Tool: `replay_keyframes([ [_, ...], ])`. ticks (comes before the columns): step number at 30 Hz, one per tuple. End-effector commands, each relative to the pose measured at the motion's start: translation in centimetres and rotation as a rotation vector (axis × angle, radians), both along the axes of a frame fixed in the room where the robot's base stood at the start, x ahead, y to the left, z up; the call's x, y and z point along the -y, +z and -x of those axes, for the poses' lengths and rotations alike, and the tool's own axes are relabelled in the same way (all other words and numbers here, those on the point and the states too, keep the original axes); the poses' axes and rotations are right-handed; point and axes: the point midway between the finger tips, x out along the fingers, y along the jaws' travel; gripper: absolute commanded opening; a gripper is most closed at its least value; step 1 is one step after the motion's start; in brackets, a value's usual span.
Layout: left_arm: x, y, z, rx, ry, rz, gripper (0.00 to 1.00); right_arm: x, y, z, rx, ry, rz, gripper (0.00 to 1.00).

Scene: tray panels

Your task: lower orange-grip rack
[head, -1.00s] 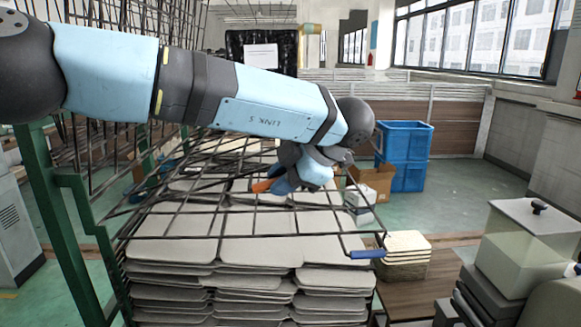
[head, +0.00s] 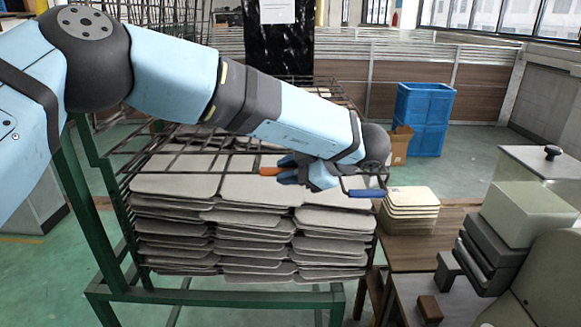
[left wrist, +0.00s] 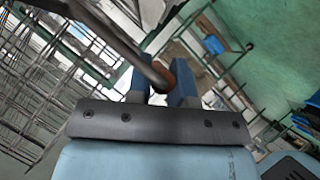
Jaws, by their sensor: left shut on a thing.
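The rack of dark wire bars (head: 150,160) lies over stacks of pale trays (head: 165,184) inside a green frame. Its orange grip (head: 270,171) is at the fingertips of my left gripper (head: 284,170), which is shut on it. In the left wrist view, the orange grip (left wrist: 183,76) and a dark bar show between the blue fingers of my left gripper (left wrist: 160,85). A blue grip (head: 366,193) shows at the rack's right side. My left arm hides much of the rack's far part. My right gripper is not in view.
A stack of tan boards (head: 411,205) stands on a brown table right of the rack. Blue crates (head: 421,120) stand on the floor behind it. The green frame (head: 75,190) borders the trays at left. Open green floor shows around the crates.

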Motion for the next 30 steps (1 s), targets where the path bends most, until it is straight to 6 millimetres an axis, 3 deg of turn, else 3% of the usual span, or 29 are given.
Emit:
replay_keyframes([
  [11,0.04,-1.19,0.39,-0.022,-0.008,-0.010,0.00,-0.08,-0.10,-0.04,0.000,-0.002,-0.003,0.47],
  [12,0.05,-1.22,0.39,-0.022,-0.008,-0.010,0.29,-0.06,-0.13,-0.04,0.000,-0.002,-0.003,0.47],
  [14,0.04,-1.23,0.38,-0.022,-0.008,-0.010,0.43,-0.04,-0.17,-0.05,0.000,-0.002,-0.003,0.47],
  [15,0.04,-1.21,0.36,-0.021,-0.007,-0.010,0.45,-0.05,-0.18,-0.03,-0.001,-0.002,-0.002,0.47],
  [30,0.41,-0.71,0.38,-0.014,-0.007,-0.006,0.45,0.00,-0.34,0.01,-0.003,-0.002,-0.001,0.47],
])
